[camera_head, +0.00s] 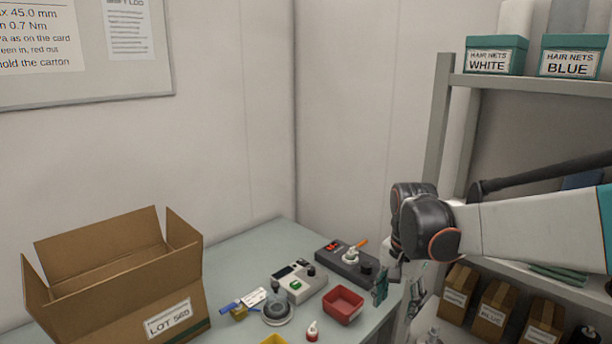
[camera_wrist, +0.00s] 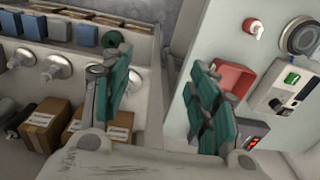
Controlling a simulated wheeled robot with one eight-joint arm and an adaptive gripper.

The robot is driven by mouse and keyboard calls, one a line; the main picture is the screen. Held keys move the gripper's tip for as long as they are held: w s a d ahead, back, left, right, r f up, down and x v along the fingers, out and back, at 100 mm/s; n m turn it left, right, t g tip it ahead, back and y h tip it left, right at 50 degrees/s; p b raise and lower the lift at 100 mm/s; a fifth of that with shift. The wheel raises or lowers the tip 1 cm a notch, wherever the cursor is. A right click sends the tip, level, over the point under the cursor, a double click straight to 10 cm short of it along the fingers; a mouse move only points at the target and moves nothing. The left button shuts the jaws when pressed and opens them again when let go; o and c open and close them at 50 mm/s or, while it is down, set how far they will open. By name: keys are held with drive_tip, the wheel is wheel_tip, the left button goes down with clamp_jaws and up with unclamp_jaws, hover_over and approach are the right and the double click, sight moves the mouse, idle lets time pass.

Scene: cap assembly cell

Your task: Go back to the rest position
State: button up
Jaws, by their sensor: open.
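My gripper (camera_head: 398,290) hangs at the right edge of the table, beside the red tray. In the wrist view, its two green-padded fingers (camera_wrist: 160,100) stand wide apart with nothing between them. The arm reaches in from the right of the head view, in front of the shelf. The table (camera_head: 235,265) is pale grey-green, and its right edge shows between the fingers in the wrist view.
A red tray (camera_head: 343,305), a grey device with a green button (camera_head: 299,283), a dark device (camera_head: 345,262) and a round fixture (camera_head: 277,312) sit on the table. A shelf (camera_head: 440,120) with boxes stands at the right.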

drive_tip(key=s+r+n+t, duration=0.2)
drive_tip(key=s+n+t, duration=0.1)
drive_tip(key=s, duration=0.6)
drive_tip(key=s+r+n+t, duration=0.1)
drive_tip(key=s+n+t, duration=0.3)
drive_tip(key=s, duration=0.5)
drive_tip(key=shift+r+n, duration=0.4)
drive_tip(key=shift+n, duration=0.5)
